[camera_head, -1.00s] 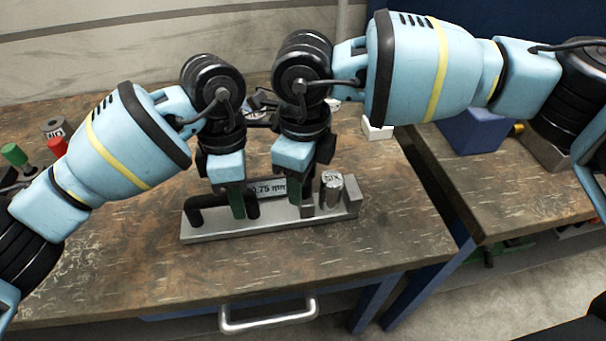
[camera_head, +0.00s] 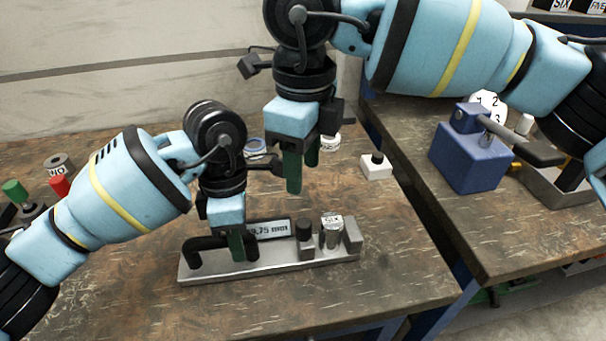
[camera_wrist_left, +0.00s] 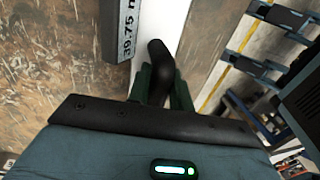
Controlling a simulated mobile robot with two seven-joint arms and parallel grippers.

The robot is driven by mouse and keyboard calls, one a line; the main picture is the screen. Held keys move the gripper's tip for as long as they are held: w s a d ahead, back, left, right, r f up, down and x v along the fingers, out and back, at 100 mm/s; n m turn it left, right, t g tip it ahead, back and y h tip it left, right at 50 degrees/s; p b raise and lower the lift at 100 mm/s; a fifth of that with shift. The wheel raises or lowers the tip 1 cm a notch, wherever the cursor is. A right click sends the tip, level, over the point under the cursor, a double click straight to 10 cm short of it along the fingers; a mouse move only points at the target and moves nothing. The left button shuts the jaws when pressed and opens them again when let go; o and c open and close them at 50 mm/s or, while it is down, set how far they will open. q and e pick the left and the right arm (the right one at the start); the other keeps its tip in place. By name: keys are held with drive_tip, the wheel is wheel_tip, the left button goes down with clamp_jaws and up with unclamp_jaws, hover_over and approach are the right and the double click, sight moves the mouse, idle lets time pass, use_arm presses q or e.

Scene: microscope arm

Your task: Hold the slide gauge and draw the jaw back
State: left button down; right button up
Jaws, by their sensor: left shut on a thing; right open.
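The slide gauge has a long grey metal base (camera_head: 215,272), a black bent handle (camera_head: 200,243) at its left and a display (camera_head: 273,229) reading about 39.75 mm. The display also shows in the left wrist view (camera_wrist_left: 124,30). A black-topped jaw (camera_head: 305,240) stands close to the left of a metal cylinder marked SIX (camera_head: 332,234), with a fixed end block (camera_head: 352,237) at its right. My left gripper (camera_head: 238,247) is shut on the black handle, also seen in the left wrist view (camera_wrist_left: 158,70). My right gripper (camera_head: 302,174) is open and empty, raised above and behind the gauge.
A white block with a black knob (camera_head: 376,168) stands behind the gauge to the right. A blue box (camera_head: 468,155) is on the right bench. Green and red-topped parts (camera_head: 15,190) and a marked cylinder (camera_head: 60,166) are at the left. The front table is clear.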

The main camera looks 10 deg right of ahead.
use_arm(q)
drive_tip(key=shift+r, duration=0.1)
drive_tip(key=c, duration=1.2)
unclamp_jaws()
drive_tip(key=shift+o, duration=0.2)
wheel_tip(320, 180, up, 7)
drive_tip(key=w, duration=0.1)
drive_tip(key=shift+w+r, duration=0.15)
drive_tip(key=shift+w, duration=0.1)
